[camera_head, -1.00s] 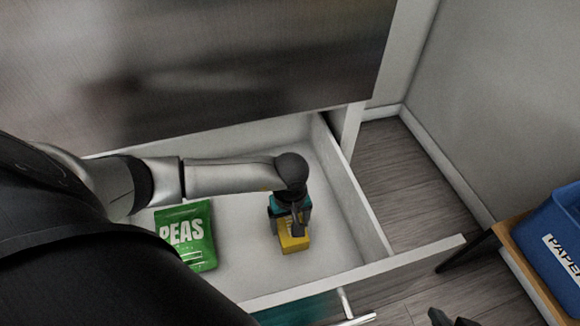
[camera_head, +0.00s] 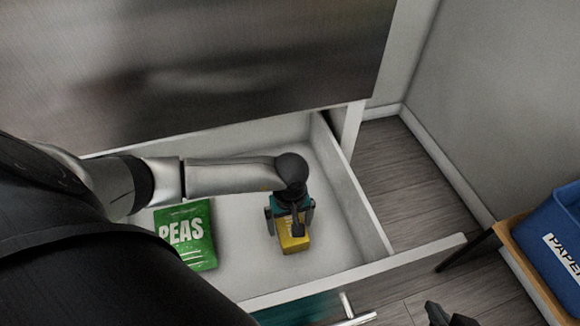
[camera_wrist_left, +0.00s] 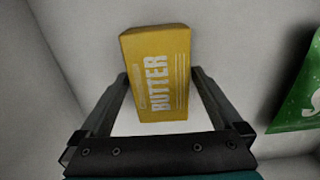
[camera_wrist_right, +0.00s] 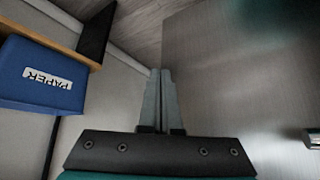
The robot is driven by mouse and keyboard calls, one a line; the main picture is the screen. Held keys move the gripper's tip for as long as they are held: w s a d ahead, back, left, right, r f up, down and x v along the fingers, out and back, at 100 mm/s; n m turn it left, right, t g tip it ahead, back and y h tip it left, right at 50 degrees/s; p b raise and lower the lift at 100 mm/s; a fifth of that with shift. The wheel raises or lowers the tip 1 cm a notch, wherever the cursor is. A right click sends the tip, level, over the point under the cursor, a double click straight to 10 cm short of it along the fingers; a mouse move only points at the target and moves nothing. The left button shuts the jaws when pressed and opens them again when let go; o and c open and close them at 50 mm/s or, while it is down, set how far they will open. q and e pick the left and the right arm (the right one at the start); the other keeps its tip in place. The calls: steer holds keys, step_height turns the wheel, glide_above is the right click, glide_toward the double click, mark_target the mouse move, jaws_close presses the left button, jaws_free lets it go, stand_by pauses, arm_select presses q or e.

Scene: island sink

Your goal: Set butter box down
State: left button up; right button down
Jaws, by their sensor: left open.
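A yellow butter box (camera_head: 294,243) stands in the open white drawer, towards its right front. It also shows in the left wrist view (camera_wrist_left: 160,75), where the word BUTTER is readable. My left gripper (camera_head: 289,228) is open, with one finger on each side of the box. In the left wrist view a gap shows between the box and each finger of the left gripper (camera_wrist_left: 160,90). My right gripper (camera_head: 437,314) is low in the head view, outside the drawer. In the right wrist view the right gripper's fingers (camera_wrist_right: 160,100) are together with nothing between them.
A green bag of peas (camera_head: 187,235) lies in the drawer (camera_head: 345,255) left of the butter box. A blue paper bin (camera_head: 560,235) sits at the far right on a wooden-topped stand. Bare drawer floor lies between the bag and the box.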

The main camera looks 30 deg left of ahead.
mark_target(290, 223)
arm_select(q)
steer(key=shift+r, duration=0.1)
arm_select(e)
steer(key=shift+s, duration=0.1)
arm_select(q)
steer(key=shift+r+p, duration=0.3)
steer(key=shift+r, duration=0.1)
steer(key=shift+r+p, duration=0.5)
steer(key=shift+r, duration=0.45)
arm_select(e)
steer(key=s+d+r+g+h, duration=0.1)
steer(key=s+d+g, duration=0.1)
steer(key=s+d, duration=0.1)
arm_select(q)
step_height(290, 223, up, 9)
steer(key=p, duration=0.4)
steer(key=shift+r, duration=0.2)
arm_select(e)
step_height(290, 223, down, 10)
steer(key=g, duration=0.2)
steer(key=shift+s+d+r, duration=0.15)
steer(key=shift+s, duration=0.25)
steer(key=shift+h, duration=0.3)
